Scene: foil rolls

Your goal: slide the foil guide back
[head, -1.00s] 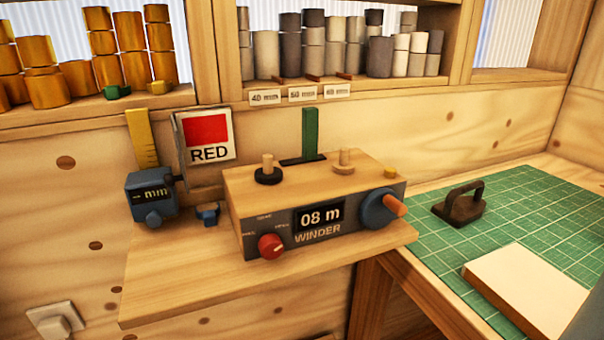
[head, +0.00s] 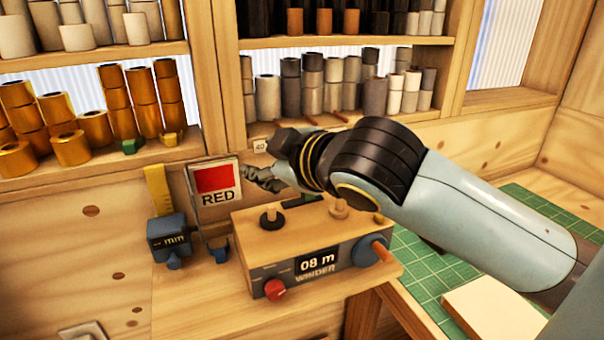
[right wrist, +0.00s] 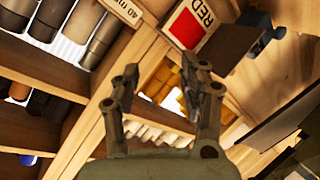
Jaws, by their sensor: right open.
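The winder (head: 325,262) sits on a wooden shelf, with a red knob, an 08 m display and two pegs on top. The dark slot (head: 299,202) of the foil guide shows on its top rear. The guide's green upright is hidden behind my right gripper and wrist. My right gripper (head: 264,180) is above and behind the winder's left part, beside the RED card (head: 215,188). In the right wrist view, my right gripper (right wrist: 163,85) has its fingers spread, with nothing between them. The RED card (right wrist: 188,28) shows above them there. My left gripper is not in view.
A blue mm gauge (head: 168,240) with a yellow strip stands left of the winder. Gold rolls (head: 72,148) and grey rolls (head: 312,90) fill the shelves behind. A green mat (head: 424,275) with a pale block (head: 492,310) lies at right.

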